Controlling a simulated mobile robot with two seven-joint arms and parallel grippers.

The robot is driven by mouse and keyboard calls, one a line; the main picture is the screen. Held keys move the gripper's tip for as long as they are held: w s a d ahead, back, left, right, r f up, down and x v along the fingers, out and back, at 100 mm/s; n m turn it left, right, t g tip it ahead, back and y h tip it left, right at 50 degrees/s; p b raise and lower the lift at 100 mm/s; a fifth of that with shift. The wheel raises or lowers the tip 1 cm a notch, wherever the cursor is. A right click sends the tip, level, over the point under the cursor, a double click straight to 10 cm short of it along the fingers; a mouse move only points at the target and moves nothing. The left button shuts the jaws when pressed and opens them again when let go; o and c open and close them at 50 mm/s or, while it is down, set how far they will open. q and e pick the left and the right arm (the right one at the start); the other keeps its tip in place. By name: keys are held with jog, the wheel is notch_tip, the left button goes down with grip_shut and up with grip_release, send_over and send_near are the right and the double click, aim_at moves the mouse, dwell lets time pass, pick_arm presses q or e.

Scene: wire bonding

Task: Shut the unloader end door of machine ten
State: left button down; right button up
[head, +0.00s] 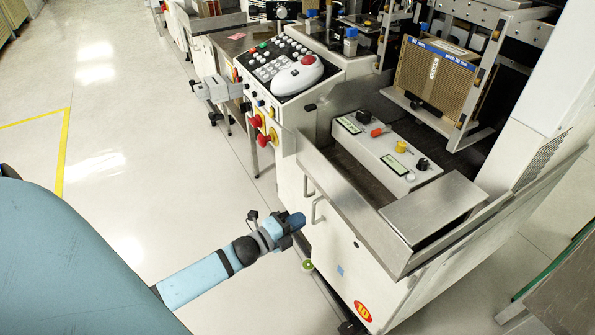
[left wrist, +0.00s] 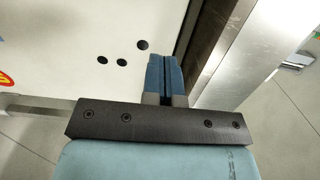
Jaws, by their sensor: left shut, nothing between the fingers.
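Machine ten (head: 330,245) is the white cabinet with a red and yellow "10" label (head: 363,311) low on its front. A long steel panel (head: 345,200) runs along its front top edge, and another steel-edged panel (head: 490,222) runs along its near right end. I cannot tell for certain which is the end door or how far it stands open. My left gripper (head: 297,221) is shut and empty, in front of the cabinet beside its two handles. In the left wrist view its blue fingertips (left wrist: 165,75) are together near a white panel (left wrist: 90,50) with dark holes; contact is unclear.
A control box (head: 385,150) with knobs and a flat steel plate (head: 433,207) lie on the machine top. A keypad console (head: 285,75) stands behind. A steel table (head: 565,290) is at the lower right. The floor at left is clear.

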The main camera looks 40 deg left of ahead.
pick_arm(q)
jog(key=b, duration=0.2)
send_over(326, 205)
jog(key=s+d, duration=0.2)
jog(key=s, duration=0.2)
jog(key=shift+w+d+b, duration=0.3)
jog(key=shift+w, duration=0.05)
pick_arm(e)
jog(key=r, duration=0.1)
jog(key=a+r+t+y, duration=0.1)
jog(key=r+t, duration=0.1)
jog(key=r, duration=0.1)
jog(key=shift+s+a+y, duration=0.15)
jog(key=shift+a+y, duration=0.15)
jog(key=shift+y, duration=0.1)
pick_arm(q)
jog(key=w, duration=0.1)
jog(key=w+m+h, duration=0.1)
jog(key=w+g+h, duration=0.1)
jog(key=shift+w+d+r+m+p, duration=0.2)
jog(key=shift+w+d+m+p, duration=0.1)
jog(key=shift+w+d, duration=0.1)
pick_arm(e)
jog(key=shift+s+r, duration=0.1)
jog(key=shift+s, duration=0.05)
pick_arm(q)
jog(key=shift+r, duration=0.1)
